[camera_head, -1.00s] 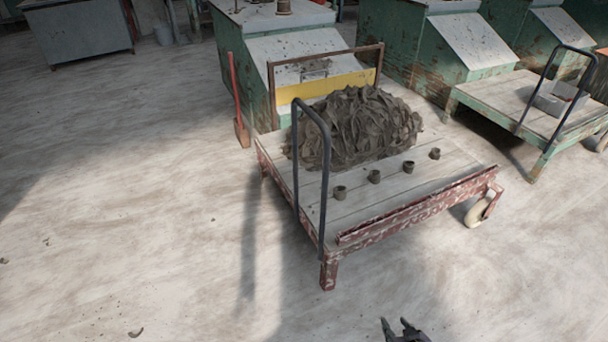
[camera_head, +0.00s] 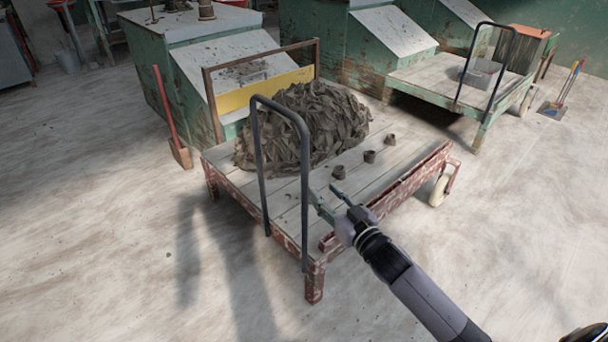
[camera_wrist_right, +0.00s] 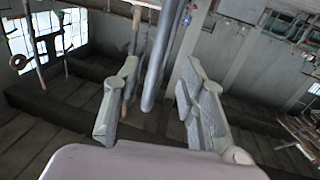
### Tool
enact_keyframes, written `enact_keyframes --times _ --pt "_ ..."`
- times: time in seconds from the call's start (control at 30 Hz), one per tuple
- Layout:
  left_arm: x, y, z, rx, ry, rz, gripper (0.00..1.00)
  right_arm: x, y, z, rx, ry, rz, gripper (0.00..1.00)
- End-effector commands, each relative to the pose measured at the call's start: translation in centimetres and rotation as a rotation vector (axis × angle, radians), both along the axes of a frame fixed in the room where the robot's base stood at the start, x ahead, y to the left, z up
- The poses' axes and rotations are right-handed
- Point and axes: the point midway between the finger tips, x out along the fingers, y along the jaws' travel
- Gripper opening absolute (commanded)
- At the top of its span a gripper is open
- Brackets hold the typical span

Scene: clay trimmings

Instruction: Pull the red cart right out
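The red cart (camera_head: 385,205) stands on the floor, with worn red rails, a plank deck and a dark bent-tube handle (camera_head: 306,175) at its near left end. A heap of grey clay trimmings (camera_head: 305,130) and small dark cups (camera_head: 369,156) sit on the deck. My right gripper (camera_head: 325,194) is over the near edge of the deck, close to the handle's right-hand post. In the right wrist view its fingers (camera_wrist_right: 158,105) are spread, with a dark bar (camera_wrist_right: 157,70) showing between them; contact is not visible. My left gripper is not in view.
Green cabinets (camera_head: 172,75) stand behind the cart, with a red-handled tool (camera_head: 167,115) beside them. A green cart (camera_head: 430,84) with a grey box stands at the back right. The floor in front and at left is clear.

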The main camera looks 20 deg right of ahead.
Motion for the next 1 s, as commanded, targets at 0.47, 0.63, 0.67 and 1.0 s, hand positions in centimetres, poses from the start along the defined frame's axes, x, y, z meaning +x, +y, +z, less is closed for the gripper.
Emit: enact_keyframes --times 0.47,0.63,0.67,1.0 --pt "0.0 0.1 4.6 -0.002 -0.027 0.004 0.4 8.9 1.4 -0.1 0.002 0.0 -0.001 0.38" --pt "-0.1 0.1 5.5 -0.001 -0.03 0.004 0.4 10.1 1.6 -0.1 0.001 0.001 0.0 0.38" --pt "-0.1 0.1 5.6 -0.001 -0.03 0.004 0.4 10.2 1.6 -0.1 0.001 0.001 0.0 0.38" --pt "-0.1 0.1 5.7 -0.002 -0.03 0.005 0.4 10.4 1.6 -0.1 0.001 0.001 0.0 0.35"
